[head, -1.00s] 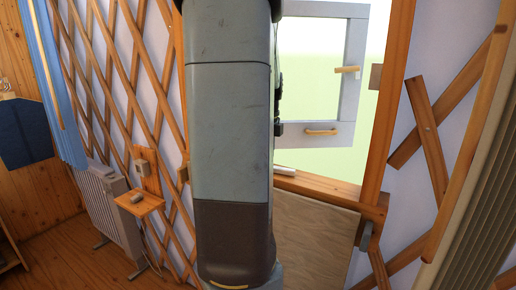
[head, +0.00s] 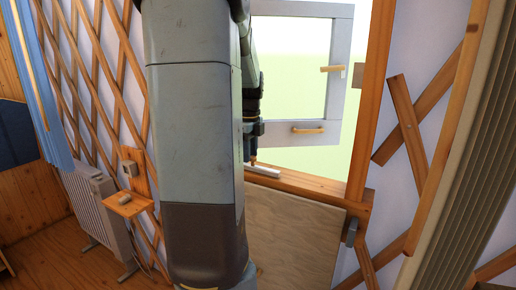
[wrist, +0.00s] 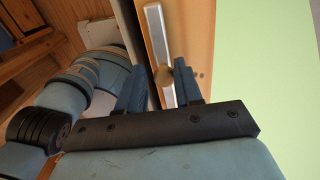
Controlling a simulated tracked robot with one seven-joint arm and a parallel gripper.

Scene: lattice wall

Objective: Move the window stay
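The window stay (head: 262,171) is a pale grey bar lying along the wooden sill under the open window. Whether the fingertips touch the bar I cannot tell. In the head view my arm hides much of the gripper; its end shows just above the sill.
The grey window sash (head: 340,100) stands open, with a yellowish handle (head: 308,130) on its lower rail. A wooden post (head: 370,100) rises to the right of the opening. A board panel (head: 290,235) is below the sill (head: 310,185). A heater (head: 88,205) and small shelf (head: 130,204) are at left.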

